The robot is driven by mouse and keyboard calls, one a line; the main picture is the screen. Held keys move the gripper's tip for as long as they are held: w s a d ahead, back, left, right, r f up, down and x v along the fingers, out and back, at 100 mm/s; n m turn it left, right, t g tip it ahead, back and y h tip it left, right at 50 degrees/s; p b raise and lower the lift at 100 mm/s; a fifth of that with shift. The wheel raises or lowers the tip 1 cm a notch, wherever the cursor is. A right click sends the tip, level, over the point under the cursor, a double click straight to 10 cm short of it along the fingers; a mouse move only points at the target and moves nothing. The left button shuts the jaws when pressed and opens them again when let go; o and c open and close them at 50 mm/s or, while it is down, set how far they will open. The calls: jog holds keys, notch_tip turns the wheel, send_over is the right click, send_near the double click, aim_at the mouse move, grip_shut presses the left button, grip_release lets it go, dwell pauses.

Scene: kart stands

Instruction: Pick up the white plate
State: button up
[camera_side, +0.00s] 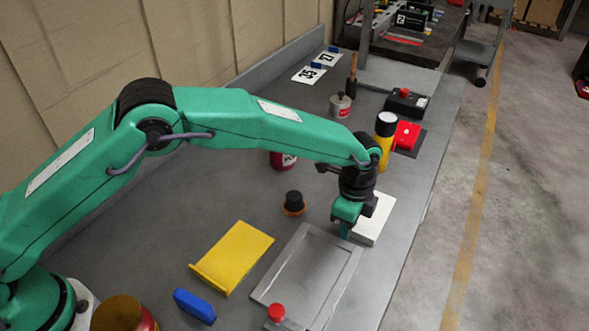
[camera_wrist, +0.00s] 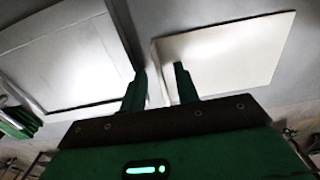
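The white plate (camera_side: 376,222) lies flat on the grey bench, right of the grey framed panel. In the wrist view the white plate (camera_wrist: 235,52) fills the upper right. My gripper (camera_side: 346,230) is low at the plate's left side, by the panel's upper right corner, and hides part of the plate. In the wrist view my gripper (camera_wrist: 160,72) has its two fingers apart with a gap between them. The plate's left edge runs between the fingers; the right finger overlaps the plate. Whether the fingers touch it I cannot tell.
The grey framed panel (camera_side: 305,272) lies close left of the plate. A yellow bracket (camera_side: 235,256), a blue block (camera_side: 194,306) and a black-capped knob (camera_side: 294,203) are further left. A yellow cylinder (camera_side: 385,142) stands behind the plate. The bench edge is close on the right.

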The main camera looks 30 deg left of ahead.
grip_shut()
jog(key=shift+r, duration=0.1)
dwell(0.3)
jog(key=shift+r, duration=0.7)
jog(key=r, duration=0.1)
jog(key=s+r, duration=0.1)
jog(key=r, duration=0.1)
jog(key=shift+d+r, duration=0.1)
jog(key=shift+d, duration=0.1)
jog(key=s+d+r, duration=0.4)
jog(key=s+r, duration=0.2)
jog(key=s, duration=0.4)
jog(key=shift+r, duration=0.1)
